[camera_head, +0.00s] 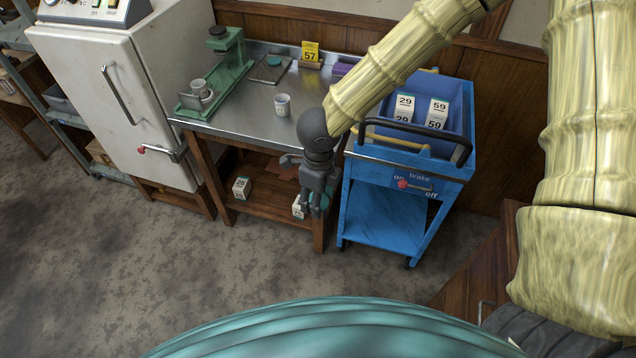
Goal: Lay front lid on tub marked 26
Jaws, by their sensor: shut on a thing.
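My gripper (315,208) hangs in front of the table's right front leg, at about the height of the lower shelf. It is shut on a teal lid (325,199), which is mostly hidden by the fingers. A small white tub (241,188) on the left of the lower shelf has a number that looks like 26, too small to read surely. Another white tub (298,207) stands close left of my gripper, partly hidden, its mark unreadable. A second teal lid (274,60) lies on a dark pad at the back of the table top.
The metal-topped table (243,107) holds a white cup (283,105), a green stand (222,70) and a yellow 57 sign (310,54). A blue cart (380,215) with a black handle and boxes stands close right. A white cabinet (115,100) is left. The floor in front is clear.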

